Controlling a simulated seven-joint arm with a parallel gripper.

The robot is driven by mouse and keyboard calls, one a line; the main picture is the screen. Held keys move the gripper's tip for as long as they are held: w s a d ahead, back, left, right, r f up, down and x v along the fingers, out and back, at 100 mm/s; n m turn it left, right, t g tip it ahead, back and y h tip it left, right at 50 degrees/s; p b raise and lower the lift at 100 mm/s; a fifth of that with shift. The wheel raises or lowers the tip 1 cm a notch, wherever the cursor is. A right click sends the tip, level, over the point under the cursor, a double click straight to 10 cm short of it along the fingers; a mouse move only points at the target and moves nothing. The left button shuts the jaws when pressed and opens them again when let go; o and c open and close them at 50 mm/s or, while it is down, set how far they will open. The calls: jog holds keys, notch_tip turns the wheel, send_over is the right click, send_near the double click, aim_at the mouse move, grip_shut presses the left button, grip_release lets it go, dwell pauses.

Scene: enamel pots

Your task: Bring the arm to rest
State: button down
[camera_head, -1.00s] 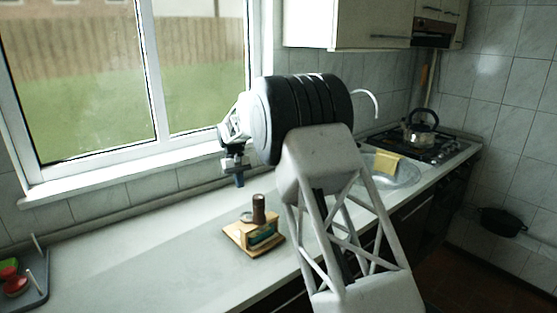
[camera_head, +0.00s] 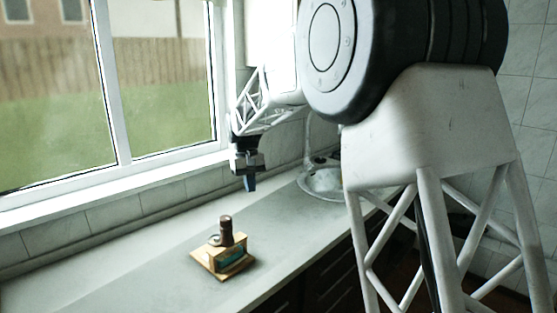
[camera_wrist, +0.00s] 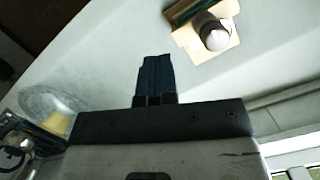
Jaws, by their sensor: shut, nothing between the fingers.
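My gripper (camera_head: 249,183) hangs in the air over the counter, pointing down, behind and a little right of a small wooden stand. In the wrist view its blue fingers (camera_wrist: 155,78) are together with nothing between them. My large arm links cover the right half of the head view and hide part of the counter and whatever lies behind them.
The wooden stand (camera_head: 222,262) with a dark brown cylinder (camera_head: 226,230) on it sits on the grey counter (camera_head: 130,285). A round sink (camera_head: 318,184) lies at the back right. A window (camera_head: 60,120) is behind. The counter around the stand is clear.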

jog(key=s+d+r+m+t+y, duration=0.1)
jog(key=s+d+r, duration=0.2)
jog(key=s+d, duration=0.75)
jog(key=s+d+r+m+t, duration=0.25)
jog(key=s+d, duration=0.55)
jog(key=s, duration=0.5)
jog(key=s+d+f, duration=0.2)
jog(key=s+d, duration=0.1)
jog(key=s, duration=0.5)
jog(key=s+d+f+m+t, duration=0.1)
jog(key=s+d+f, duration=0.1)
jog(key=s, duration=0.6)
jog(key=s+d+f, duration=0.3)
jog(key=s, duration=0.5)
jog(key=shift+s+d+f, duration=0.25)
jog(key=shift+d, duration=0.1)
